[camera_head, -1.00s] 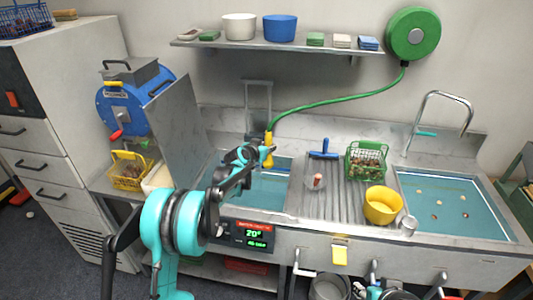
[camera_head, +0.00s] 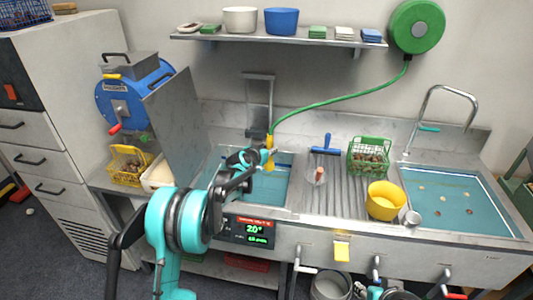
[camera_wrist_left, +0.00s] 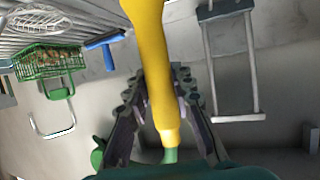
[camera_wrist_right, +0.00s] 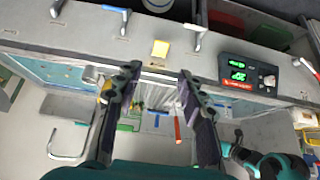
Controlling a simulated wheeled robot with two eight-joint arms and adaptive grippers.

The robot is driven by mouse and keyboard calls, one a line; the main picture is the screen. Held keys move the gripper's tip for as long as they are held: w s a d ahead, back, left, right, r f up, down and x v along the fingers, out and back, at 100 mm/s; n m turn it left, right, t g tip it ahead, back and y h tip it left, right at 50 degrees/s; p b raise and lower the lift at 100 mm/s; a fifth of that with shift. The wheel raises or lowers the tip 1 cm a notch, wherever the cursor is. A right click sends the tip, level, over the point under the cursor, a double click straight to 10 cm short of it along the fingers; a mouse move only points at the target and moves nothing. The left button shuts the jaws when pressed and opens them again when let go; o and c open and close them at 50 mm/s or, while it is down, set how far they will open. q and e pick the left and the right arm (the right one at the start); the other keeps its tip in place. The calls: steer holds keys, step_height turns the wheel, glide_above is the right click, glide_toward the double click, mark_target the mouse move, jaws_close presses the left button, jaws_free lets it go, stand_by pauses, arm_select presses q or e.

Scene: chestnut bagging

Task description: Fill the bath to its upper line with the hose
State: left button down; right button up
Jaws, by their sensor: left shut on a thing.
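The bath (camera_head: 285,207) is the left basin in the counter, with bluish water inside; my arm hides much of it and I cannot make out its upper line. The green hose (camera_head: 335,101) runs from the wall reel (camera_head: 416,28) to a yellow nozzle (camera_head: 270,142). My left gripper (camera_head: 262,160) is shut on the nozzle above the back of the bath. The nozzle (camera_wrist_left: 152,75) also shows between the fingers in the left wrist view. My right gripper (camera_wrist_right: 155,80) is open and empty above the counter front. A display (camera_head: 248,229) on the bath's front reads 20°.
A ribbed drainboard (camera_head: 335,200) holds a green basket (camera_head: 368,155) of chestnuts, a yellow bowl (camera_head: 384,202) and a blue squeegee (camera_head: 326,146). The right sink (camera_head: 455,233) holds water with small floating pieces. A metal panel (camera_head: 182,130) stands left of the bath.

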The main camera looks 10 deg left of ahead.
stand_by(0.3)
jaws_close()
steer(key=w+n+g, duration=0.4)
steer(key=w+n, duration=0.6)
steer(key=w, duration=0.4)
steer(key=w+a+f+n+g, duration=0.1)
steer(key=w+f+n+g, duration=0.2)
steer(key=w+f+n, duration=0.5)
steer(key=shift+w+a+f, duration=0.2)
steer(key=shift+w+f, duration=0.3)
steer(key=shift+w, duration=0.85)
